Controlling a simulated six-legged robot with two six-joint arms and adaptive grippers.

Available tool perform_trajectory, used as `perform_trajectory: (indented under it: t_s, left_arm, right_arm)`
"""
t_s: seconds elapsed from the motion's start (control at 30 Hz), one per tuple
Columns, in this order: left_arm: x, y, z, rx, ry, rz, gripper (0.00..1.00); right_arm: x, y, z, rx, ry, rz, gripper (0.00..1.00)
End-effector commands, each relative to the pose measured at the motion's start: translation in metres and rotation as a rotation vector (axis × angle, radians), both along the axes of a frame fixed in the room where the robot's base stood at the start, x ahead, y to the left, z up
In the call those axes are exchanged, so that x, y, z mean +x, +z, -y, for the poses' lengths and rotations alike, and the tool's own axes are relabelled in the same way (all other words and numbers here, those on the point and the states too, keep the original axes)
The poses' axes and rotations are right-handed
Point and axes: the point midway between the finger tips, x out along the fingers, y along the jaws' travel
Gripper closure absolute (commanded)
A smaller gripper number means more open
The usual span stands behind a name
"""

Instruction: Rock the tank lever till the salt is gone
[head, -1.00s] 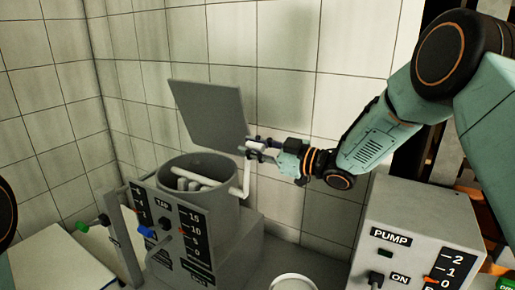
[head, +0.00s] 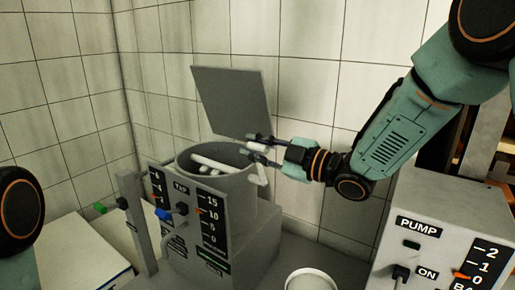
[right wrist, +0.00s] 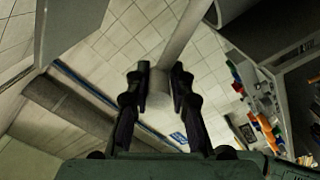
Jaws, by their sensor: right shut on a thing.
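The grey round tank (head: 222,200) stands near the wall corner in the head view, its flat lid (head: 232,102) tilted up behind it. White bars (head: 212,163) show inside its mouth. Whether salt lies in it I cannot tell. The pale lever (head: 263,178) is at the tank's right side. My right gripper (head: 254,148) is shut on the lever's grip, beside the tank rim. In the right wrist view its fingers (right wrist: 158,85) stand on either side of the pale lever (right wrist: 158,112). My left gripper is out of view; only part of that arm shows at the left edge.
A panel with a tap knob (head: 181,209) and a scale (head: 212,220) stands before the tank. A grey pump box (head: 432,215) is at the right. A white round container (head: 312,280) is at the bottom. The tiled wall is close behind.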

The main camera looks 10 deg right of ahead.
Motion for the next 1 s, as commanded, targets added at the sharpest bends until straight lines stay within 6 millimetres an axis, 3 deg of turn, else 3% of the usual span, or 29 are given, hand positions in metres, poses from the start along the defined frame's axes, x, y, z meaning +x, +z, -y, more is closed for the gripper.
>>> perform_trajectory:
  t_s: [0.43, 0.47, 0.67, 1.0]
  left_arm:
    - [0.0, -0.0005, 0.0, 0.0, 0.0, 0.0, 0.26]
    - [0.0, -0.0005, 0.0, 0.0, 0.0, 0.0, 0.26]
    - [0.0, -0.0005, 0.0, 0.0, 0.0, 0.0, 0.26]
    - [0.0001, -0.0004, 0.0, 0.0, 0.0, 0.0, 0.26]
  right_arm:
    - [-0.0002, -0.0021, 0.0005, 0.0, -0.001, -0.005, 1.0]
    - [-0.0002, -0.0023, 0.0005, 0.0, -0.001, -0.005, 0.76]
    - [-0.0005, -0.002, -0.0001, 0.0, 0.0, -0.004, 0.59]
    - [-0.0011, -0.0011, 0.0007, 0.001, 0.0, -0.003, 0.57]
